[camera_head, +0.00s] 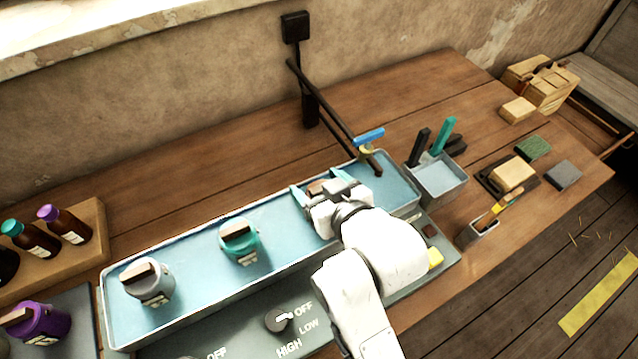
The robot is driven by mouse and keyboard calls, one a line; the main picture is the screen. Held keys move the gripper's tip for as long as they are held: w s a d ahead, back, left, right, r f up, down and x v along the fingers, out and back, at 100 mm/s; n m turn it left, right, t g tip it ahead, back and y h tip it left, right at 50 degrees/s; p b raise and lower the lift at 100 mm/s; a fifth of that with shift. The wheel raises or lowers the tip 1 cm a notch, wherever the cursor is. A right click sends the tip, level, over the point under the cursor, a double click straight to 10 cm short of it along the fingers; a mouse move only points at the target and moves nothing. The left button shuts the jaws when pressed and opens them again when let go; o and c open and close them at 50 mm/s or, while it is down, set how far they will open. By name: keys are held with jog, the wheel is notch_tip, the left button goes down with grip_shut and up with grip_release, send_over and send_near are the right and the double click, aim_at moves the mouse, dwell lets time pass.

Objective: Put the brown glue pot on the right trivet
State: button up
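My gripper (320,186) is over the right part of a long pale-blue tray (190,262). Its two teal fingertips are spread apart. A small brown piece (316,187) shows between them; it resembles the brown handles on the other pots. The body below it is hidden by my gripper and arm, so I cannot tell whether this is the brown glue pot or whether the fingers touch it. No other brown pot shows. A grey pot (149,284) and a teal pot (240,243) stand in the tray, to the left. I cannot make out a right trivet.
A dark stand (310,100) with a slanting bar reaches over the tray's right end, near a blue-handled tool (369,137). A bin of tools (438,180) stands to the right. A purple pot (38,322) and a bottle rack (95,225) are at left.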

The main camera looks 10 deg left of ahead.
jog(key=o, duration=0.3)
jog(key=shift+r, duration=0.1)
jog(key=shift+s+r, duration=0.1)
jog(key=v, duration=1.1)
jog(key=shift+s+d+r+b, duration=0.2)
jog(key=shift+s+d+b, duration=0.05)
jog(key=shift+b, duration=0.1)
